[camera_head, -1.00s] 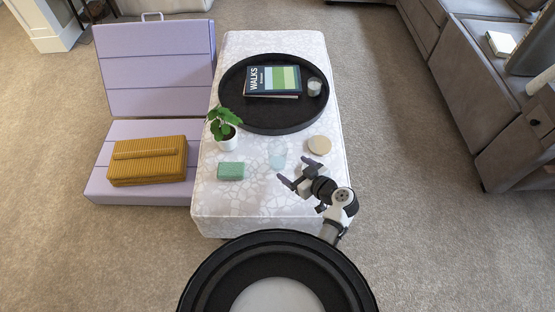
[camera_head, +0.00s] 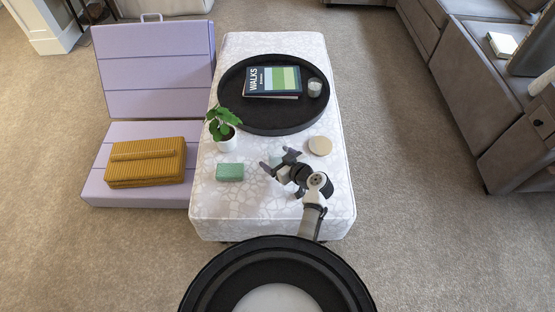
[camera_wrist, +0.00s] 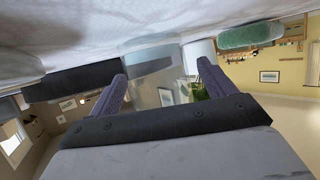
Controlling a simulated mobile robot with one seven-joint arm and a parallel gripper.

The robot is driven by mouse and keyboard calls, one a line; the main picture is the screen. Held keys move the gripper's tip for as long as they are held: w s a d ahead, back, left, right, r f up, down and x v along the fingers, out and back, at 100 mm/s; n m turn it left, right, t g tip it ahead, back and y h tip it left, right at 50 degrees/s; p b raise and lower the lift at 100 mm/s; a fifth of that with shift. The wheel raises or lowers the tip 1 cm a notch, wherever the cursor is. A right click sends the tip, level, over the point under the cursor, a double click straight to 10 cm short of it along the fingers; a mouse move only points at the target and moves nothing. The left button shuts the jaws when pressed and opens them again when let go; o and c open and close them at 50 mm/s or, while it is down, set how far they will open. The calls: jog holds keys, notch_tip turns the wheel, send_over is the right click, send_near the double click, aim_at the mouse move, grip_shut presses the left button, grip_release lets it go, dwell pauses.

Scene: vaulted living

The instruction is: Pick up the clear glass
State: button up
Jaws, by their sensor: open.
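The clear glass (camera_head: 275,161) stands on the patterned white ottoman (camera_head: 240,205), mostly hidden behind my gripper in the head view. In the wrist view the pale, see-through glass (camera_wrist: 152,62) shows upright relative to the ottoman top, in the gap between my two purple fingers. My gripper (camera_head: 277,159) is open, low over the ottoman at the glass; it also fills the lower wrist view (camera_wrist: 163,83). I cannot tell whether the fingers are around the glass or just short of it. No contact is visible.
A green block (camera_head: 230,172) and a potted plant (camera_head: 227,141) stand left of the glass. A round beige disc (camera_head: 320,146) lies to the right. Behind is a black round tray (camera_head: 236,112) with a book (camera_head: 272,81) and small glass jar (camera_head: 314,88). The ottoman's front is clear.

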jog(key=c, duration=1.2)
jog(key=shift+o, duration=0.2)
notch_tip(320, 180, up, 20)
jog(key=shift+p, duration=0.45)
